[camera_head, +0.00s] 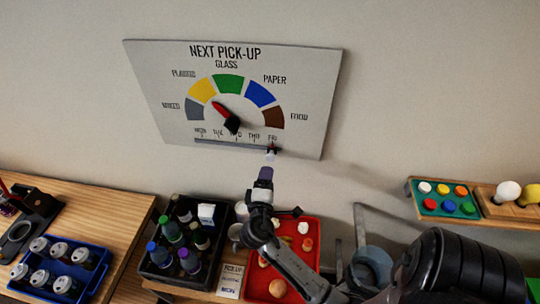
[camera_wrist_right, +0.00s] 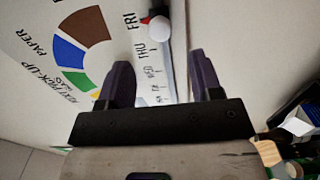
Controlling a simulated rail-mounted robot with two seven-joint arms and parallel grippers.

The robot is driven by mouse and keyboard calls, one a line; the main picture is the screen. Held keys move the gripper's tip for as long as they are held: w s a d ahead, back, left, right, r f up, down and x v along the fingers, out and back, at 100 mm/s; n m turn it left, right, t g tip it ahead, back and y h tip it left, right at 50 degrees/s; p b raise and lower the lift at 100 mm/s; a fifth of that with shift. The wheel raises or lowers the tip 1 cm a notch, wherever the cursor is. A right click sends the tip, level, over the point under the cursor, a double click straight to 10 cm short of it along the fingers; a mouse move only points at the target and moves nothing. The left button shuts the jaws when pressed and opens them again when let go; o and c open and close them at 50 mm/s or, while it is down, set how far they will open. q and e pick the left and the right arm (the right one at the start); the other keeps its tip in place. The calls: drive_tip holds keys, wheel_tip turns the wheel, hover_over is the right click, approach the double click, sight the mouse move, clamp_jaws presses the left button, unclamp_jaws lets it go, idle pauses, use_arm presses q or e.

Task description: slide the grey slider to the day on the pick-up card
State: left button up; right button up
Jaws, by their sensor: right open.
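A white pick-up board (camera_head: 320,95) hangs on the wall with a day scale from MON to FRI along its lower edge. The grey slider (camera_head: 271,153), a round knob with a red pointer, stands at FRI on the rail (camera_head: 225,145); it also shows in the right wrist view (camera_wrist_right: 158,28). The pick-up card (camera_head: 230,281) stands below and seems to read MON. My right gripper (camera_head: 266,174) is just below the slider, apart from it. In the right wrist view its fingers (camera_wrist_right: 163,78) are open and empty, the slider beyond the tips. My left gripper is not in view.
A dial knob (camera_head: 232,125) with a red pointer sits mid-board, pointing up-left towards yellow. Below are a black crate (camera_head: 160,272) of bottles, a red tray (camera_head: 312,262), and a blue crate (camera_head: 98,268) of cans. A wooden shelf (camera_head: 410,187) is at right.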

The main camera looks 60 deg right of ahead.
sight(270, 159)
drive_tip(key=p+x, duration=0.1)
drive_tip(key=x, duration=0.7)
drive_tip(key=shift+w+a+p, duration=0.1)
drive_tip(key=shift+w+p, duration=0.05)
drive_tip(key=shift+p, duration=0.25)
drive_tip(key=shift+w+d, duration=0.15)
drive_tip(key=shift+d, duration=0.35)
drive_tip(key=shift+c, duration=0.4)
drive_tip(key=c, duration=0.6)
clamp_jaws()
